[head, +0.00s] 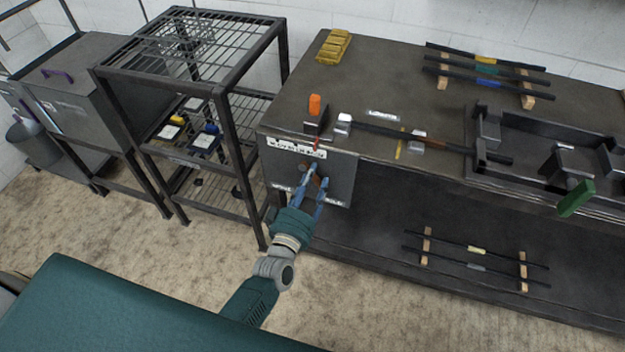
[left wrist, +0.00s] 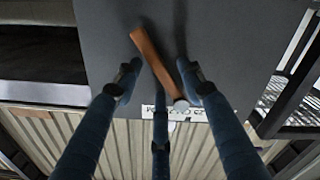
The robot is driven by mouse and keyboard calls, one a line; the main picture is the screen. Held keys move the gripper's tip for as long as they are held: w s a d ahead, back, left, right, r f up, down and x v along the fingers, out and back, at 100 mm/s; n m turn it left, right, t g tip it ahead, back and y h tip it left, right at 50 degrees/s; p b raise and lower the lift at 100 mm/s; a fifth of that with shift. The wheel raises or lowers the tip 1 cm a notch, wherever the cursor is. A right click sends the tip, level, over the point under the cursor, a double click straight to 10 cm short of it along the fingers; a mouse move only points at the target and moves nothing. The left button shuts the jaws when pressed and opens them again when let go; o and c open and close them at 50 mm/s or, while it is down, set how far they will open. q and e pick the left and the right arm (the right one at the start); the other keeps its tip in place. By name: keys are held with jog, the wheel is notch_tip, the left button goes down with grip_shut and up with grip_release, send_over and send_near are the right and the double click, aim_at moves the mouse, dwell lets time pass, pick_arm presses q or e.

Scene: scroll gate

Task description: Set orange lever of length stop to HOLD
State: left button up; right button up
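A dark grey panel (head: 341,178) hangs at the left front end of the bench, with white label strips along its top and bottom. An orange-brown lever shows in the left wrist view (left wrist: 151,57), set slantwise on the panel face, with a pale round end at its lower right. In the head view the lever is mostly hidden by the fingers. My left gripper (head: 318,181) is at the panel with its blue fingers spread. In the left wrist view the fingers (left wrist: 160,75) stand on both sides of the lever; contact is unclear. My right gripper is out of view.
An upright orange block (head: 315,104) stands on the bench top above the panel. A dark bar (head: 385,130) lies to its right, before a black fixture with a green handle (head: 576,198). A wire rack (head: 236,130) stands close left of the panel.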

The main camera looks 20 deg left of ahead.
pick_arm(q)
jog(key=s, duration=1.2)
jog(key=shift+a, duration=0.2)
jog(key=shift+f, duration=0.1)
